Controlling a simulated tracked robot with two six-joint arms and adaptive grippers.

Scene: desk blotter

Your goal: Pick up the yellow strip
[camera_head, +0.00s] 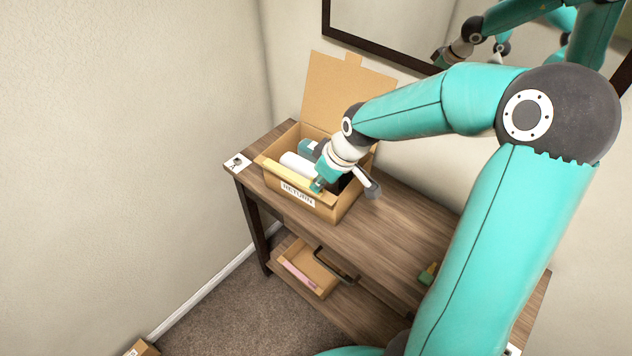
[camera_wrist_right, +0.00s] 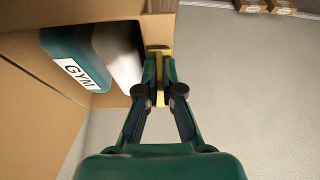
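The yellow strip (camera_head: 288,173) lies along the front top edge of an open cardboard box (camera_head: 318,208) labelled RETURN. In the right wrist view the strip (camera_wrist_right: 159,52) runs between my right fingertips, which touch it on both sides. My right gripper (camera_head: 318,184) is at the front right part of the box rim, reaching down from above; it also shows in the wrist view (camera_wrist_right: 159,82). It looks shut on the strip. The strip's part behind the fingers is hidden. My left gripper is not in view.
In the box lie a teal item marked GYM (camera_wrist_right: 68,60) and a white item (camera_head: 299,164). The box's lid (camera_head: 340,95) stands up behind. A small card (camera_head: 237,163) is at the left table corner. A mirror (camera_head: 400,22) hangs behind. The lower shelf holds a small box (camera_head: 308,272).

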